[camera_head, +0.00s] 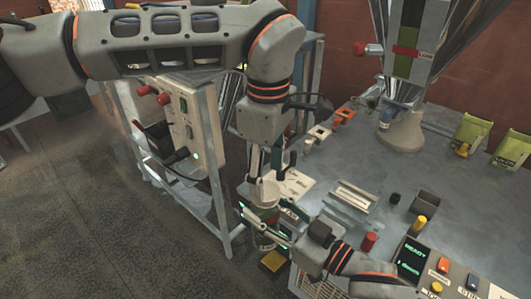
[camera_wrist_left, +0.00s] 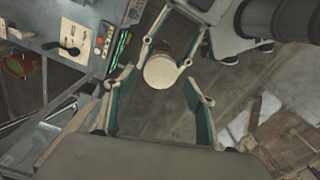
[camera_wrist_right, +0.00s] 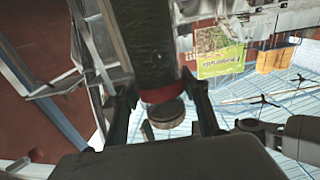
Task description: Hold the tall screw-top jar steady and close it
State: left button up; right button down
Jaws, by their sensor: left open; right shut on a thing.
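The tall jar (camera_head: 264,216) stands about upright beside the table's left edge, with a pale round lid (camera_wrist_left: 160,72) at its top. My right gripper (camera_head: 270,226) is shut on the jar's body, which shows reddish in the left wrist view. My left gripper (camera_head: 264,178) is above the jar, pointing down. Its fingers (camera_wrist_left: 160,95) are spread on both sides of the lid, with visible gaps. In the right wrist view the jar's red band (camera_wrist_right: 160,92) sits between the right fingers. I cannot tell how tightly the lid sits.
The grey table (camera_head: 390,205) holds a lit control panel (camera_head: 425,268), a red knob (camera_head: 369,241), a small grey bin (camera_head: 426,203) and green pouches (camera_head: 470,134). A funnel machine (camera_head: 403,128) stands at the back. A metal frame with a switch box (camera_head: 187,122) is at the left.

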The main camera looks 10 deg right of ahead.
pick_arm(q)
jog(key=n, duration=0.5)
jog(key=shift+r+n, duration=0.4)
jog(key=n, duration=0.3)
jog(key=shift+r+n, duration=0.3)
jog(key=n, duration=0.3)
jog(key=shift+r+n, duration=0.3)
jog(key=n, duration=0.3)
jog(key=shift+r+n, duration=0.25)
jog(key=shift+n, duration=0.15)
jog(key=n, duration=0.3)
jog(key=shift+r+n, duration=0.25)
jog(key=shift+n, duration=0.05)
jog(key=n, duration=0.3)
jog(key=shift+a+r+n, duration=0.1)
jog(key=shift+r+n, duration=0.15)
jog(key=shift+n, duration=0.05)
jog(key=n, duration=0.3)
jog(key=shift+r+n, duration=0.3)
jog(key=shift+n, duration=0.1)
jog(key=n, duration=0.5)
jog(key=shift+r, duration=0.35)
